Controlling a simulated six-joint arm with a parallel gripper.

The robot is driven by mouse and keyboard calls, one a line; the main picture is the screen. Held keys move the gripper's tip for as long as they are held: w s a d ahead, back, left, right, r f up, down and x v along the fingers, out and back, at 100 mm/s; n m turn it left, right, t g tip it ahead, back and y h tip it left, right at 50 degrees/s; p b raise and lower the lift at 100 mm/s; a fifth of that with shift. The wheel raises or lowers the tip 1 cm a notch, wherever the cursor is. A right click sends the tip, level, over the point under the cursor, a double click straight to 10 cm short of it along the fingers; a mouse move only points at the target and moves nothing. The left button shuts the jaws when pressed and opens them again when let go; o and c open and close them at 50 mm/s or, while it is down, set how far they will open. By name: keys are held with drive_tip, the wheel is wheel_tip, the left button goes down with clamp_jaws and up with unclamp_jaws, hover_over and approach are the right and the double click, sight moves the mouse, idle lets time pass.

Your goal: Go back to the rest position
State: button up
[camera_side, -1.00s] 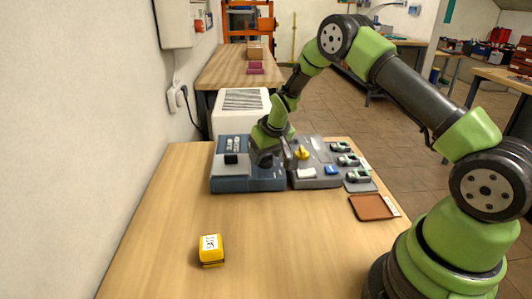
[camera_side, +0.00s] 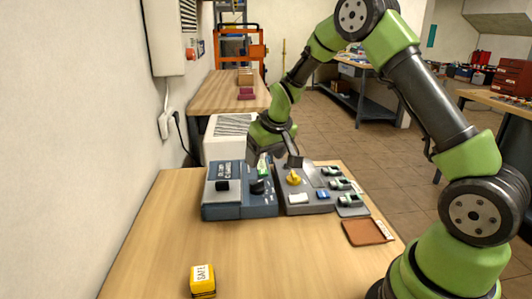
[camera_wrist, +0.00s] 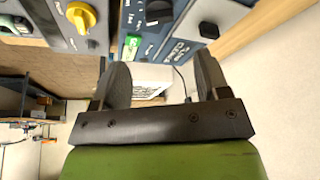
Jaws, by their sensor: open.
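My gripper (camera_side: 278,158) is open and empty, above the back of the blue-grey unit (camera_side: 240,205) on the wooden bench. In the wrist view its two fingers (camera_wrist: 162,80) stand wide apart with nothing between them. The blue unit has a black knob (camera_side: 257,186) and a lit green part (camera_side: 262,166), which also shows in the wrist view (camera_wrist: 132,44). Right of it is a grey panel (camera_side: 312,203) with a yellow knob (camera_side: 293,178). The yellow knob also shows in the wrist view (camera_wrist: 77,14).
A yellow block marked "SAFE" (camera_side: 202,282) stands at the front left of the bench (camera_side: 290,260). A brown tray (camera_side: 366,232) lies at the right edge. A white slatted box (camera_side: 226,146) stands behind the bench. The wall is on the left. The bench's front middle is clear.

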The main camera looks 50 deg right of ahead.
drive_tip(key=shift+s+r, duration=0.1)
drive_tip(key=shift+r, duration=0.15)
drive_tip(key=s+a+r+t, duration=0.1)
drive_tip(key=s+a+r, duration=0.35)
drive_tip(key=r, duration=0.45)
drive_tip(key=s+a+r+y, duration=0.1)
drive_tip(key=s+a+r, duration=0.1)
drive_tip(key=s, duration=0.4)
drive_tip(key=s+a+r+t+y, duration=0.1)
drive_tip(key=s+a+r, duration=0.1)
drive_tip(key=s, duration=0.5)
drive_tip(key=s+a+r+m+t+y, duration=0.1)
drive_tip(key=s+a+r, duration=0.2)
drive_tip(key=s, duration=0.4)
drive_tip(key=shift+a, duration=0.75)
drive_tip(key=shift+c, duration=0.3)
